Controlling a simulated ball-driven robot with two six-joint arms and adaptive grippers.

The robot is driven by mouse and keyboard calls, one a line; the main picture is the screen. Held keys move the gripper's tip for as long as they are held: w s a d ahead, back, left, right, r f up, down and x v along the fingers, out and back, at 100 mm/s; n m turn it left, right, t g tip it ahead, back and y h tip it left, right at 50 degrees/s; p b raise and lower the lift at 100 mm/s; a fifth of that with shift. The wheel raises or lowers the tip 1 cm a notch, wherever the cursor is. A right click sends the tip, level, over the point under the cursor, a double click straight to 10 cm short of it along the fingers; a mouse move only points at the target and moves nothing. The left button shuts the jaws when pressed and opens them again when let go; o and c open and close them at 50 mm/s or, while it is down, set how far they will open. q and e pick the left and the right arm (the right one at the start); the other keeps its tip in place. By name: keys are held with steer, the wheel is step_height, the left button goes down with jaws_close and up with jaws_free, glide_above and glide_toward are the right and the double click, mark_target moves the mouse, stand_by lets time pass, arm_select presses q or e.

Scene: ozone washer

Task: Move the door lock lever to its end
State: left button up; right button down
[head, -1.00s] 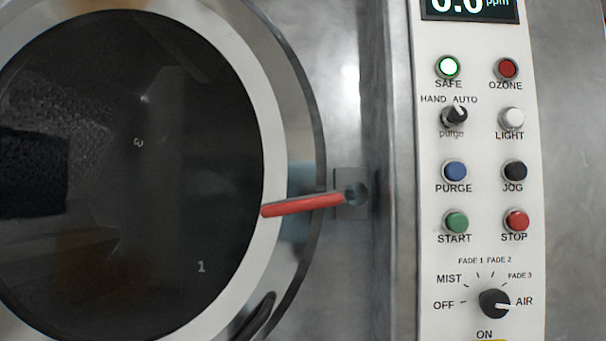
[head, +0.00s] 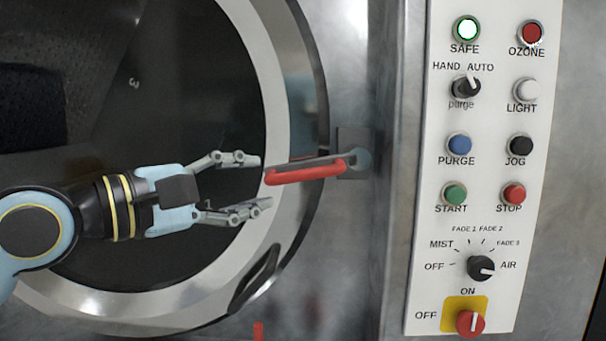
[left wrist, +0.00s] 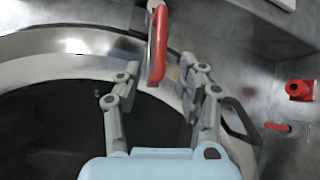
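The door lock lever has a red grip (head: 306,172) and points left from its pivot (head: 357,160) on a metal plate right of the round door. It lies nearly level, its free end slightly lower. My left gripper (head: 264,182) is open and empty, with its fingertips at the lever's free end, one a little above it and one below in the head view. In the left wrist view the red grip (left wrist: 158,48) reaches toward the space between the open fingers (left wrist: 160,80). I cannot tell whether a finger touches it. My right gripper is not in view.
The round door has a dark window (head: 190,100) and a pale ring; a dark door handle (head: 255,280) sits below the lever. The control panel (head: 420,200) with buttons and knobs stands to the right. A red fitting (left wrist: 299,90) shows in the left wrist view.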

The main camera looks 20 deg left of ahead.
mark_target(296, 176)
arm_select(q)
steer(key=x, duration=1)
steer(key=shift+w+d+p, duration=0.1)
steer(key=shift+d+p, duration=0.05)
steer(key=shift+p, duration=0.25)
steer(key=shift+f, duration=0.1)
jaws_close()
